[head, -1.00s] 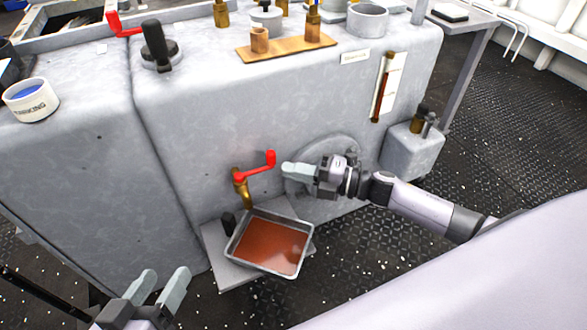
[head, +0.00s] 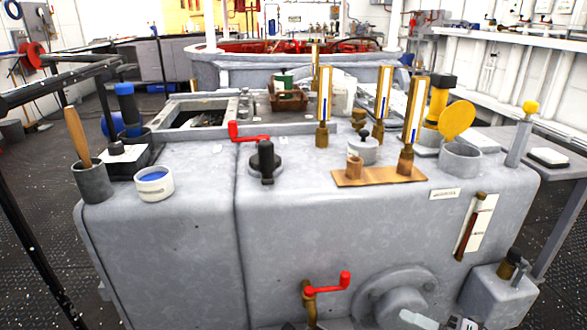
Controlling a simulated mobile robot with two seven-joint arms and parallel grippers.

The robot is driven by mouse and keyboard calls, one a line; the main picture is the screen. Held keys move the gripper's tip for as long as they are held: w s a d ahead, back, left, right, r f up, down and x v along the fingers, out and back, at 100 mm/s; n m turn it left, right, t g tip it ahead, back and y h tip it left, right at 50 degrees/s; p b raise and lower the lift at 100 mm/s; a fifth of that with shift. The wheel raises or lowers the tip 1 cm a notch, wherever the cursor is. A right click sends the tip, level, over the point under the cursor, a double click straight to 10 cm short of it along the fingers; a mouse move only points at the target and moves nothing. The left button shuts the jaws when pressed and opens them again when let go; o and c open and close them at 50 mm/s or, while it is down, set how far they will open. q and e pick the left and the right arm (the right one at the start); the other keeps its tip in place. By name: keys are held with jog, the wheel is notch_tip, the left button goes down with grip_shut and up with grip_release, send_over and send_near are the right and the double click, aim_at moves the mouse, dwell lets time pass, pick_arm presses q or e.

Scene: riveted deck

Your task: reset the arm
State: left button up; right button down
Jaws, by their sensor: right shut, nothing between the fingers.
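My right gripper (head: 418,320) shows at the bottom edge of the head view, to the right of the red-handled brass tap (head: 327,284) on the front of the grey machine (head: 170,240). It is shut and empty, and its fingers are apart from the tap handle. Most of my right arm is below the picture. My left gripper is not in view.
A black knob (head: 264,160) and a red crank (head: 247,134) stand on the machine top. Several brass gauges, including one gauge (head: 323,107), rise behind. A white cup (head: 154,183) and a grey pot (head: 91,181) stand at the left. Dark floor lies on both sides.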

jog(key=s+a+r+m+h, duration=0.2)
jog(key=s+a+m+h, duration=0.3)
jog(key=a+m, duration=0.55)
jog(key=s+a+r+m+h, duration=0.2)
jog(key=s+a+m, duration=0.45)
jog(key=m, duration=0.75)
pick_arm(q)
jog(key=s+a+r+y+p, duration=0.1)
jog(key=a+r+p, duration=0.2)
jog(key=p, duration=0.7)
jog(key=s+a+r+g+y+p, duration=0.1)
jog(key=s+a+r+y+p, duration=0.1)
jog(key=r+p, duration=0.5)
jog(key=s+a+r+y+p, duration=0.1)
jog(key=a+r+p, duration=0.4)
jog(key=p, duration=0.9)
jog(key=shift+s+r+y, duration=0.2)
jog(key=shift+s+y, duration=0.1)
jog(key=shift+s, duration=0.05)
pick_arm(e)
jog(key=s+d+r+h, duration=0.2)
jog(key=d+r, duration=0.3)
jog(key=r, duration=0.2)
jog(key=s+d+r+g+h, duration=0.1)
jog(key=s+d+r+h, duration=0.1)
jog(key=d+r, duration=0.3)
notch_tip(320, 180, up, 3)
jog(key=shift+s+r+g+h, duration=0.1)
jog(key=shift+s+g+h, duration=0.05)
jog(key=shift+g+h, duration=0.15)
